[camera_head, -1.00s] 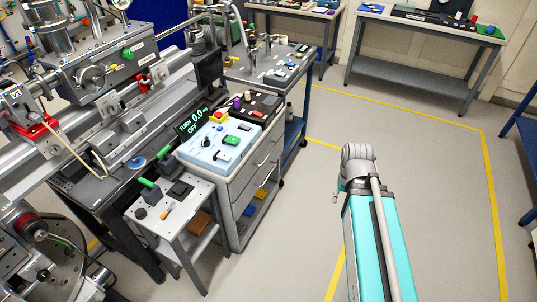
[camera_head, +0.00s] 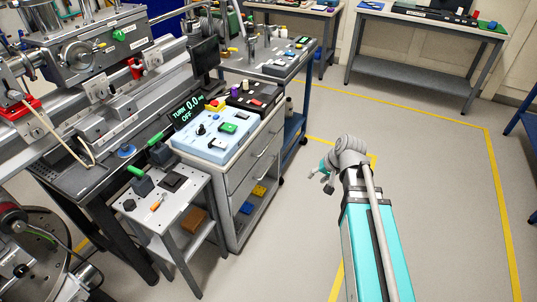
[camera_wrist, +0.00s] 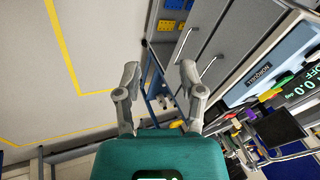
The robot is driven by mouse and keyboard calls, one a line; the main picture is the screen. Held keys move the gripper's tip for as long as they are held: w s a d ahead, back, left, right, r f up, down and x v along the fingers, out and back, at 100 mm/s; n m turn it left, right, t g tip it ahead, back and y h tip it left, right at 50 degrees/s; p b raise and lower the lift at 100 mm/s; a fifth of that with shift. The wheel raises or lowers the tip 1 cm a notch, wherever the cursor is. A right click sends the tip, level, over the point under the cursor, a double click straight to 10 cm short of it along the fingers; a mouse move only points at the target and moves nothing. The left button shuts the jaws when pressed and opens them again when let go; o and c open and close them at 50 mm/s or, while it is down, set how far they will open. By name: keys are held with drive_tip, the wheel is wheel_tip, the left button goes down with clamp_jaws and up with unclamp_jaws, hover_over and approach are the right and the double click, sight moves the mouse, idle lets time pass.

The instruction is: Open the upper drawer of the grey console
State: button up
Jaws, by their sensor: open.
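The grey console (camera_head: 229,205) stands left of centre in the head view, with its upper drawer (camera_head: 243,165) flush under the worktop and another drawer below it. Both drawers look shut and have bar handles on their fronts. My gripper (camera_head: 326,183) is to the right of the console, apart from it, over open floor. In the wrist view my gripper (camera_wrist: 159,76) is open with nothing between its two fingers. The drawer fronts (camera_wrist: 232,42) appear tilted at upper right there, beyond the right finger.
A pale blue control box (camera_head: 214,143) and a black tray sit on the console. A small side table (camera_head: 190,200) with tools stands in front at left. A blue-framed cart (camera_head: 296,130) stands behind. Yellow-lined floor to the right is clear.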

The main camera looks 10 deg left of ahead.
drive_tip(key=w+a+f+m+t+y+b, duration=0.1)
drive_tip(key=w+a+f+t+y+b, duration=0.1)
drive_tip(key=w+a+f+b, duration=0.25)
drive_tip(key=w+a+f+m+t+y+b, duration=0.1)
drive_tip(key=w+a+f+y+b, duration=0.15)
drive_tip(key=w+b, duration=0.4)
drive_tip(key=m+t+y+b, duration=0.3)
drive_tip(key=m+t+b, duration=0.2)
drive_tip(key=b, duration=0.9)
approach(269, 144)
drive_tip(key=f+v, duration=0.1)
drive_tip(key=v, duration=0.2)
drive_tip(key=shift+s+d+r, duration=0.1)
drive_tip(key=shift+s+r, duration=0.15)
drive_tip(key=shift+w, duration=0.1)
drive_tip(key=b+x, duration=0.2)
drive_tip(key=x, duration=1.1)
drive_tip(key=shift+w+a, duration=0.2)
clamp_jaws()
